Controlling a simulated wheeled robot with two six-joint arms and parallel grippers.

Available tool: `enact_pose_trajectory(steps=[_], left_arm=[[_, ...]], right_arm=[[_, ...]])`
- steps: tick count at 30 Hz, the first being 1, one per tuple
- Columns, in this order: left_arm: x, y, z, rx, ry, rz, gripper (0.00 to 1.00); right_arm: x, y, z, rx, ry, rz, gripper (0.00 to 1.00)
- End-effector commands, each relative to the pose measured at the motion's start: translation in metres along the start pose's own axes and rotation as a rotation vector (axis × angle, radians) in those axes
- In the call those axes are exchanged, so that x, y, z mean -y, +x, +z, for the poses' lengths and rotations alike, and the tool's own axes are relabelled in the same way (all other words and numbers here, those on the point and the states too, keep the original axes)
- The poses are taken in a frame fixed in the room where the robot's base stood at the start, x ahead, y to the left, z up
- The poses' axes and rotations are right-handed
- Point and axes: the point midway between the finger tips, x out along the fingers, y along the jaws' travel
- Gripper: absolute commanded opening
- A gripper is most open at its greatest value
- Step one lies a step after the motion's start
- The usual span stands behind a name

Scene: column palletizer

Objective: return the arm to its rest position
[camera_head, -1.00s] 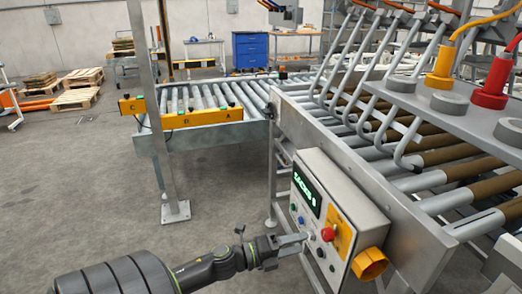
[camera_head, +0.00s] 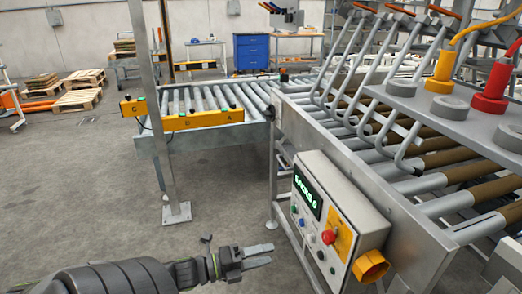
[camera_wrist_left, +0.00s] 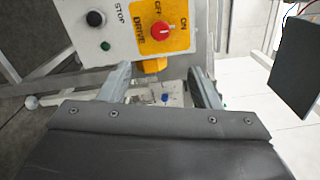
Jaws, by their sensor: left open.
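My left gripper (camera_head: 258,256) is open and empty in the head view. It is left of the control box (camera_head: 338,215) and apart from it, with its fingers pointing right. In the left wrist view, the two fingers (camera_wrist_left: 162,85) stand apart with nothing between them. The box has a lit green display (camera_head: 307,193), several buttons, a red knob (camera_head: 329,237) on a yellow plate and an orange-yellow part at its lower right. The left wrist view shows the red knob (camera_wrist_left: 161,29) and a black stop button (camera_wrist_left: 95,18). My right gripper is not in view.
A roller conveyor (camera_head: 430,160) with bent metal bars runs along the right. Another roller section with a yellow bar (camera_head: 203,119) lies behind. A metal post (camera_head: 155,110) stands left of the box. Grey floor (camera_head: 80,190) at left is clear.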

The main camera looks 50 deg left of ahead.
Motion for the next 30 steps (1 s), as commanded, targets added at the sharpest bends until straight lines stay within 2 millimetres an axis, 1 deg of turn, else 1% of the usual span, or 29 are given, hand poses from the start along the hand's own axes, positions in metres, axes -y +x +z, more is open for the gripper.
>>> enact_pose_trajectory(steps=[16,18,20,23,24,26,27,29,30], left_arm=[[0.0,0.0,0.0,0.0,0.0,0.0,0.57],[-0.005,-0.001,0.002,0.01,-0.011,0.009,0.57],[-0.016,-0.002,0.006,0.035,-0.038,0.032,0.57],[-0.055,-0.01,0.018,0.122,-0.142,0.108,0.57],[-0.078,-0.016,0.023,0.172,-0.204,0.15,0.57],[-0.117,-0.027,0.028,0.26,-0.315,0.22,0.57],[-0.145,-0.037,0.029,0.323,-0.397,0.268,0.57],[-0.185,-0.052,0.025,0.417,-0.52,0.336,0.57],[-0.212,-0.064,0.02,0.48,-0.603,0.381,0.57]], right_arm=[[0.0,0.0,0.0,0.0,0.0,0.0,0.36],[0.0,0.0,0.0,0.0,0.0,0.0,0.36],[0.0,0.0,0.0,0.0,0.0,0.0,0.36],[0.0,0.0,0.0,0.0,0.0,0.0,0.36],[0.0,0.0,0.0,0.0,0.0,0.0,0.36],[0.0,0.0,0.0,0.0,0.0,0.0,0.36],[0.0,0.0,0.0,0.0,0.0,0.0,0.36],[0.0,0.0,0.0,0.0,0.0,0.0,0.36],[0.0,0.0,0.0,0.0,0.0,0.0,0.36]])
